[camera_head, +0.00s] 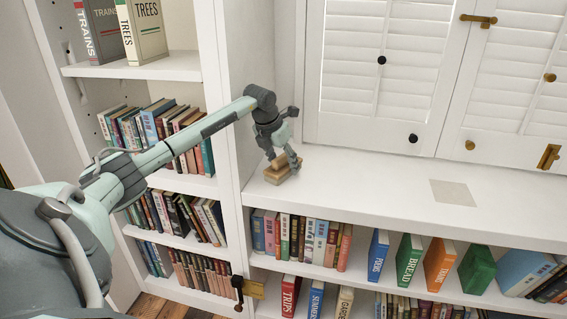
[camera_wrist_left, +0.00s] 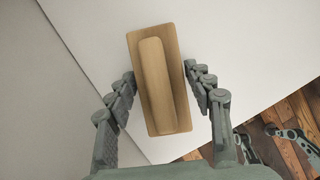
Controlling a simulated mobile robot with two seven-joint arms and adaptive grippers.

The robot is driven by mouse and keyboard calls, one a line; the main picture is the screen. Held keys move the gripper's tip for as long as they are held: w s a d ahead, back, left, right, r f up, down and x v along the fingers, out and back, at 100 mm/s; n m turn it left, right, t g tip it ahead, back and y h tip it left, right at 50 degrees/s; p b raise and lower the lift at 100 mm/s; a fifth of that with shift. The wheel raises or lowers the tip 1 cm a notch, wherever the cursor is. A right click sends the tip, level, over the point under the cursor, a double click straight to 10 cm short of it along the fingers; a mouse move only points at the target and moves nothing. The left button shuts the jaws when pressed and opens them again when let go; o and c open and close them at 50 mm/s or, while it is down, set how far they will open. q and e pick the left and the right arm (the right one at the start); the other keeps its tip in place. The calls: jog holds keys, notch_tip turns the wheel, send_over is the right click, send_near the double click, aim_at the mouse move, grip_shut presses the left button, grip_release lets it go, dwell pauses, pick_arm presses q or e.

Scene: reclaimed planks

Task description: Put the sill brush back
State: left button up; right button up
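The sill brush (camera_head: 276,179), a pale wooden block with a raised rounded handle, lies flat at the left end of the white sill (camera_head: 350,182). In the left wrist view the brush (camera_wrist_left: 160,85) lies lengthwise between my left gripper's two fingers. My left gripper (camera_head: 291,163) reaches down over the brush. In the wrist view its fingers (camera_wrist_left: 160,75) are spread along the block's two long sides, with visible gaps to the handle. Whether the fingertips touch the block's edges is not clear. My right gripper does not show in the head view.
A pale grey square patch (camera_head: 453,193) marks the sill to the right, with clear sill between. White shutters (camera_head: 385,70) with knobs and latches stand behind. Book-filled shelves are below and left. A side panel (camera_head: 247,60) rises close to my left gripper.

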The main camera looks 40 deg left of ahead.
pick_arm(q)
jog(key=shift+o, duration=1.1)
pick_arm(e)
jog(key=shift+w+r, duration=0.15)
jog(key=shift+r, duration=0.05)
pick_arm(q)
jog(key=shift+r, duration=0.15)
jog(key=shift+s+r, duration=0.15)
jog(key=shift+r, duration=0.2)
jog(key=v, duration=0.9)
jog(key=shift+s+r, duration=0.1)
jog(key=shift+r, duration=0.25)
jog(key=shift+s+r, duration=0.25)
jog(key=shift+r, duration=0.3)
jog(key=shift+s+r, duration=0.1)
jog(key=shift+r, duration=0.05)
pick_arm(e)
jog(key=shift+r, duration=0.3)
